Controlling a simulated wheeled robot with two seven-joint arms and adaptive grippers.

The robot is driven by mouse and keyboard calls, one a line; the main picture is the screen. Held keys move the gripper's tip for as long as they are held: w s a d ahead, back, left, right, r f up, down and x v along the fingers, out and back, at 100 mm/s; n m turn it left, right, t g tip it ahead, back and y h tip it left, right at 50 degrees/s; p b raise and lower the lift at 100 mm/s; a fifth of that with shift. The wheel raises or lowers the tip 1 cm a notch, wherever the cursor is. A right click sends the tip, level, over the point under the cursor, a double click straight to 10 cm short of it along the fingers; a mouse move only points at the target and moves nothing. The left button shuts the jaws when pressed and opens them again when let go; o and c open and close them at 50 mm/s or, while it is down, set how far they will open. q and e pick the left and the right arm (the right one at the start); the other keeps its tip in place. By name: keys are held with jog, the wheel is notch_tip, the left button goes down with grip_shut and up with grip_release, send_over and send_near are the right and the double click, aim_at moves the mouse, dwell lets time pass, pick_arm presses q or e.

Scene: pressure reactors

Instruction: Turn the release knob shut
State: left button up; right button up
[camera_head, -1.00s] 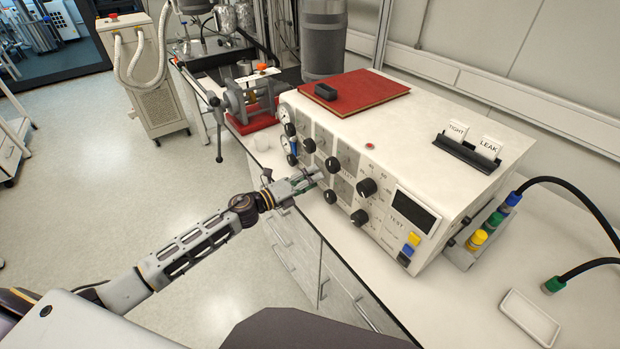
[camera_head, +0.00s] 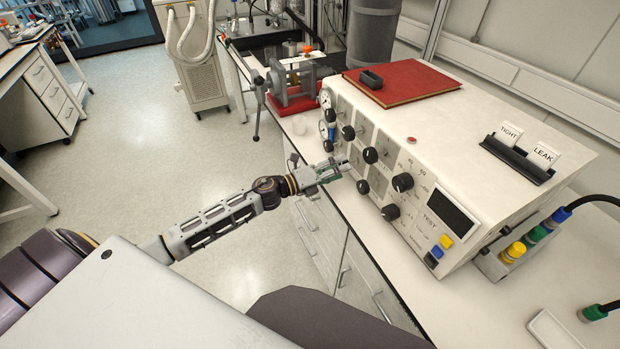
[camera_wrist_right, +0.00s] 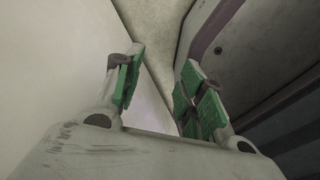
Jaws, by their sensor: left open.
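The white control box (camera_head: 480,150) stands on the bench with several black knobs on its front panel. The panel lettering is too small to tell which knob is the release knob. My left gripper (camera_head: 342,168) is open and points at the left half of the panel. Its tips are close to an upper black knob (camera_head: 370,155) and a lower black knob (camera_head: 363,187), and no knob appears between the fingers. My right gripper (camera_wrist_right: 158,85) shows in the right wrist view, open and empty, its green-padded fingers apart.
A grey vise on a red base (camera_head: 298,103) sits left of the box. Coloured hose connectors (camera_head: 520,247) are at the right. Floor on the left is clear.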

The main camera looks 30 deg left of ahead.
pick_arm(q)
jog(key=v, duration=0.9)
dwell(0.6)
jog(key=shift+s+a, duration=0.1)
dwell(0.6)
